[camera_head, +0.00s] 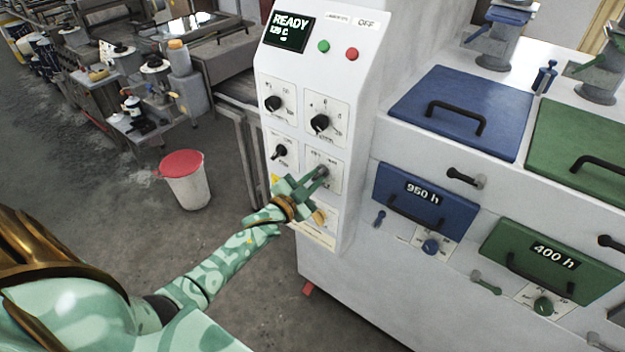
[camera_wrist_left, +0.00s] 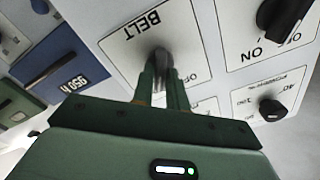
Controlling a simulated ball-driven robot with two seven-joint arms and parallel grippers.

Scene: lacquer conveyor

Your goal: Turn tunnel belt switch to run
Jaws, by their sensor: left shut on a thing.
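My left gripper (camera_head: 318,176) reaches in from the lower left. Its two green fingers (camera_wrist_left: 162,72) are shut on the knob, one on each side. The fingers and hand hide part of the knob and the lower lettering, so its exact pointing is hard to tell. My right gripper is in neither view.
A black knob (camera_head: 280,152) with ON and OFF marks sits left of the switch. A display (camera_head: 289,32) reads READY. Blue (camera_head: 424,196) and green (camera_head: 552,262) drawers are right; a red-lidded bin (camera_head: 187,182) stands left.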

